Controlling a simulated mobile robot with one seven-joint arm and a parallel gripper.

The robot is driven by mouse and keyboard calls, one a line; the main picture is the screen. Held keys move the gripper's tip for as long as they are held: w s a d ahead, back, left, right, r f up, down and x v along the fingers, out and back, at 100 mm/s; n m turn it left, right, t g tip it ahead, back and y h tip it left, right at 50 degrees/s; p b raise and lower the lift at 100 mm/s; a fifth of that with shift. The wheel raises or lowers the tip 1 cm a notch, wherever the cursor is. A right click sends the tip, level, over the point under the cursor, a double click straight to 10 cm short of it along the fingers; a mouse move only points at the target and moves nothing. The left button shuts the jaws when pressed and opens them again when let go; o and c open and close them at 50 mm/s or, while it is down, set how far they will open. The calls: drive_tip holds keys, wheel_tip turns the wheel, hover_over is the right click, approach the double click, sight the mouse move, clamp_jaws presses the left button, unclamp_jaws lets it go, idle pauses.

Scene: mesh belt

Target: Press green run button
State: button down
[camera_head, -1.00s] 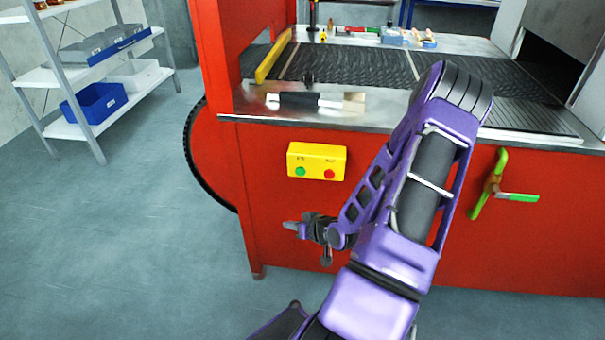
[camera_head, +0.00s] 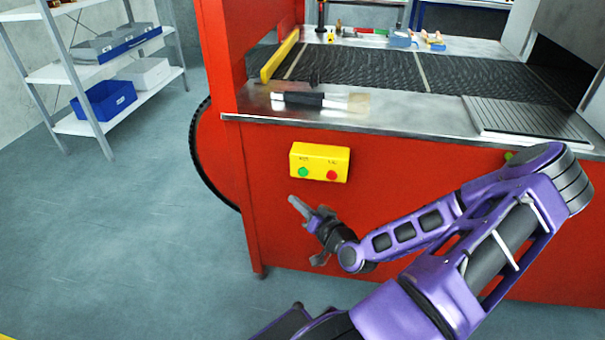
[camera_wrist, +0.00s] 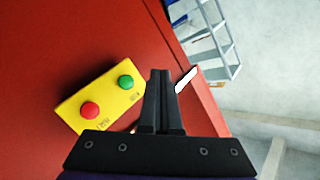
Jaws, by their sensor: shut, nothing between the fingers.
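A yellow control box (camera_head: 320,155) is fixed on the red front panel of the machine. It carries the green run button (camera_head: 303,172) on its left and a red button (camera_head: 331,175) on its right. My gripper (camera_head: 294,201) is just below the box, pointing up and left, apart from the green button. In the wrist view my gripper (camera_wrist: 160,75) is shut and empty. There the box (camera_wrist: 107,106) lies to its left, with the green button (camera_wrist: 126,82) close beside the fingers and the red button (camera_wrist: 90,110) farther off.
A scraper with a black handle (camera_head: 300,99) lies on the metal ledge above the box. The mesh belt (camera_head: 375,70) runs behind it. A black-rimmed wheel (camera_head: 197,150) sticks out at the machine's left side. Shelves (camera_head: 95,75) stand farther left, with open floor between.

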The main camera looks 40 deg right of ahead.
sight(303, 171)
drive_tip(key=w+d, duration=0.5)
drive_tip(key=d, duration=0.1)
drive_tip(key=shift+w+b, duration=0.15)
drive_tip(key=shift+b, duration=0.2)
drive_tip(key=shift+d, duration=0.2)
idle(1.7)
drive_tip(key=shift+w+d, duration=0.25)
